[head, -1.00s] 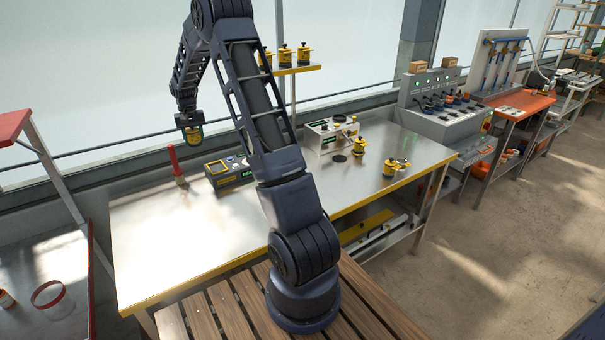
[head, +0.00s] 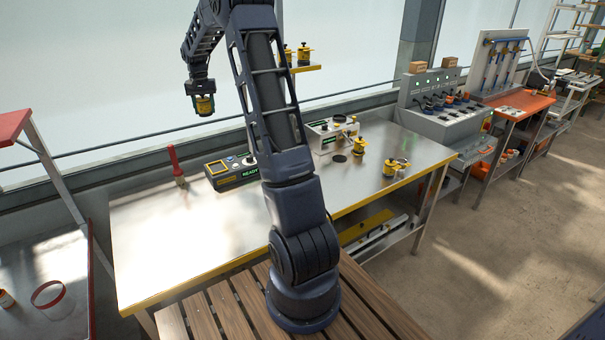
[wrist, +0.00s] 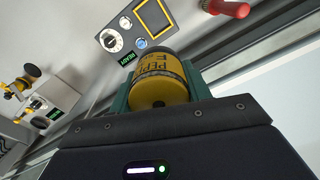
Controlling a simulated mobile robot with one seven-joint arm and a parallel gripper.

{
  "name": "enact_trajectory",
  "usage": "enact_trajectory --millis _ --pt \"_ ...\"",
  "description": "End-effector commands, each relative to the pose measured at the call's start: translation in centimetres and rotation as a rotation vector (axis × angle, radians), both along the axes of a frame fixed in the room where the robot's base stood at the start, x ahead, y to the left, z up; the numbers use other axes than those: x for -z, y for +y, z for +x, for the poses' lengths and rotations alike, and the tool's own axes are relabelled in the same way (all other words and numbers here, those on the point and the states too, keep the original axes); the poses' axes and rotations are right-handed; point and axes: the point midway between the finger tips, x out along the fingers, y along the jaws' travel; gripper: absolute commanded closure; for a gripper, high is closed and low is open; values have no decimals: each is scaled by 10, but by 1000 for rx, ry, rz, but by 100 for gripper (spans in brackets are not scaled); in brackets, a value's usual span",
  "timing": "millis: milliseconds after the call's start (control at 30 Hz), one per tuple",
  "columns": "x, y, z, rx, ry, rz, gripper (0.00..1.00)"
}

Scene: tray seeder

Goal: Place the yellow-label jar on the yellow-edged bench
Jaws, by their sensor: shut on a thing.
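My gripper (head: 203,88) is shut on the yellow-label jar (head: 205,105) and holds it in the air, against the window in the head view. The jar looks roughly upright there. In the wrist view the jar (wrist: 160,82) sits between the green-teal fingers, with its yellow label and dark lettering partly readable. The yellow-edged bench (head: 205,225) is a steel-topped table; the jar is clear of its surface.
A red-handled tool (head: 176,165) and a box with a READY display (head: 230,172) stand on the bench. The bench's left front is clear.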

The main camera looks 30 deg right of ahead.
Motion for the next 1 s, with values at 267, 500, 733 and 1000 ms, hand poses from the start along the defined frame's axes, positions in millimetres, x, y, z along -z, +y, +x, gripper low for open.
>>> enact_trajectory --millis 267,500,733,1000 --pt "-98 -80 -16 199 -5 -1 78" --pt "-178 -142 -46 361 -4 0 78" --pt "-250 -197 -87 519 -3 -1 78" --pt "-243 -291 -130 885 3 -1 78"
